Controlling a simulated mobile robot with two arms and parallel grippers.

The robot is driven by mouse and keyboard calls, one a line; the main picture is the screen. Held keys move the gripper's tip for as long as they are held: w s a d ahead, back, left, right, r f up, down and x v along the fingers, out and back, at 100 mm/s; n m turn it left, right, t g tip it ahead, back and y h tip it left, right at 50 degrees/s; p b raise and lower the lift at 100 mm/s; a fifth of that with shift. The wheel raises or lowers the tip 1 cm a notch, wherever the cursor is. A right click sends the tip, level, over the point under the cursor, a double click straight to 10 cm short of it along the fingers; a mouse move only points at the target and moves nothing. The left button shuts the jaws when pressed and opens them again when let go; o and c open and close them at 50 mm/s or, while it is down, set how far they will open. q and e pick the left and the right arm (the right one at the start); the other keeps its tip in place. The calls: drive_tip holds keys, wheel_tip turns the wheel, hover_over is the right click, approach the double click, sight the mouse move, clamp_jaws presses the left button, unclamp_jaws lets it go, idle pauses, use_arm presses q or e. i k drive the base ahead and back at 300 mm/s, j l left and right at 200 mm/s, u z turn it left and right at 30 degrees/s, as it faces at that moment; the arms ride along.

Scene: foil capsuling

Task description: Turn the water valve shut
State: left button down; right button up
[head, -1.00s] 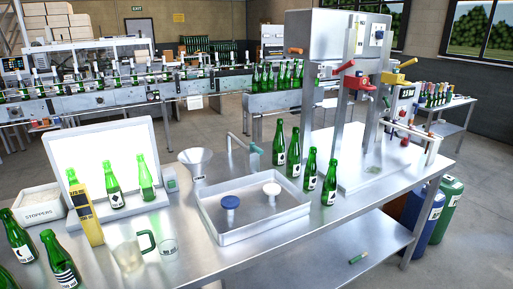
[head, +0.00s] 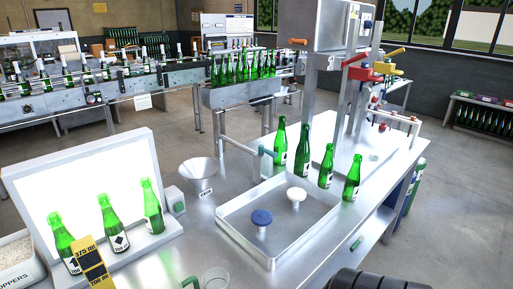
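No part is clearly labelled as the water valve. A bent metal pipe with a teal handle (head: 263,151) stands at the back left edge of a shallow metal tray (head: 226,223). In the tray stand a blue round-topped knob (head: 262,217) and a white round-topped knob (head: 296,194). The bench machine behind carries a red lever (head: 355,60), a yellow lever (head: 390,52) and an orange lever (head: 298,41). A dark ridged part, likely of my own arm, shows at the bottom right edge. Neither gripper's fingers are visible.
Several green bottles (head: 303,150) stand along the tray's far and right sides. A metal funnel (head: 198,174), a lit white panel (head: 82,181) with bottles before it, and a yellow gauge (head: 92,262) stand on the left.

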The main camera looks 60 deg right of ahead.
sight(262, 150)
drive_tip(key=i+z, duration=0.1)
drive_tip(key=z, duration=1.7)
